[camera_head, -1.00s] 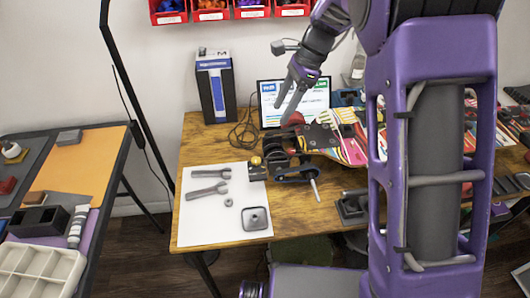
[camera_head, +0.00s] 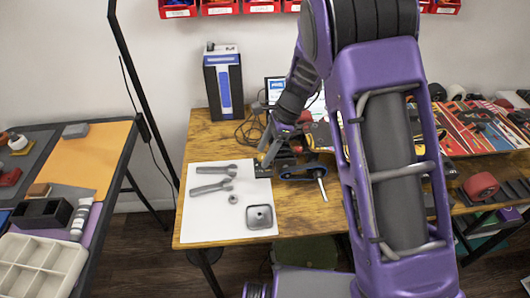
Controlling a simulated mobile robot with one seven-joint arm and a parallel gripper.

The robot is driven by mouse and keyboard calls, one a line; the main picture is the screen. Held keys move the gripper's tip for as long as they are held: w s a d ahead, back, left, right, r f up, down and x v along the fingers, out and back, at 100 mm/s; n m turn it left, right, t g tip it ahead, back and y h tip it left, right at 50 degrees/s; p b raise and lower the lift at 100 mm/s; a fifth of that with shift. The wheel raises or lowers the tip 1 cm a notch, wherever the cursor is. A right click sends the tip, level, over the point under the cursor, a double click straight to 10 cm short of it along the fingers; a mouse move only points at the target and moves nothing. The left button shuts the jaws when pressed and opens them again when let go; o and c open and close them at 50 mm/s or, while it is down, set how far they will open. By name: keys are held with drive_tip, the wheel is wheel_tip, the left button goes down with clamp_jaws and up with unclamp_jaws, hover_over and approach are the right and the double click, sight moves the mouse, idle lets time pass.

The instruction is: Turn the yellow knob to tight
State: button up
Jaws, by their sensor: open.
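The yellow knob (camera_head: 259,159) shows as a small spot on a dark block (camera_head: 263,170) at the right edge of the white sheet, on the wooden table. My gripper (camera_head: 267,155) points down from the upper right, with its fingertips at the knob. The fingers are open. They and the arm partly hide the knob, and I cannot tell whether they touch it. The knob's turn position is too small to read.
Two grey wrenches (camera_head: 211,188), a small nut (camera_head: 234,199) and a square grey tray (camera_head: 260,217) lie on the white sheet (camera_head: 205,228). A skateboard truck (camera_head: 305,173) is just right of the knob. A blue-and-black box (camera_head: 223,84) stands behind.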

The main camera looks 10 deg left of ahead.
drive_tip(key=shift+a+f, duration=0.1)
drive_tip(key=shift+f, duration=0.05)
drive_tip(key=shift+c, duration=0.3)
clamp_jaws()
drive_tip(key=shift+n, duration=0.4)
drive_tip(key=n+g+p, duration=0.1)
drive_tip(key=n, duration=0.1)
drive_tip(key=n+g+h+p, duration=0.1)
drive_tip(key=n, duration=0.1)
drive_tip(key=shift+w+a+n, duration=0.1)
drive_tip(key=shift+w+n, duration=0.05)
drive_tip(key=shift+n, duration=0.25)
drive_tip(key=n+h+p, duration=0.1)
drive_tip(key=n, duration=0.2)
drive_tip(key=shift+a+n+g, duration=0.1)
drive_tip(key=shift+n+g, duration=0.2)
drive_tip(key=shift+g, duration=0.1)
drive_tip(key=shift+w+n+h+p, duration=0.1)
drive_tip(key=shift+n+h+p, duration=0.5)
drive_tip(key=shift+n, duration=1)
drive_tip(key=shift+a, duration=0.1)
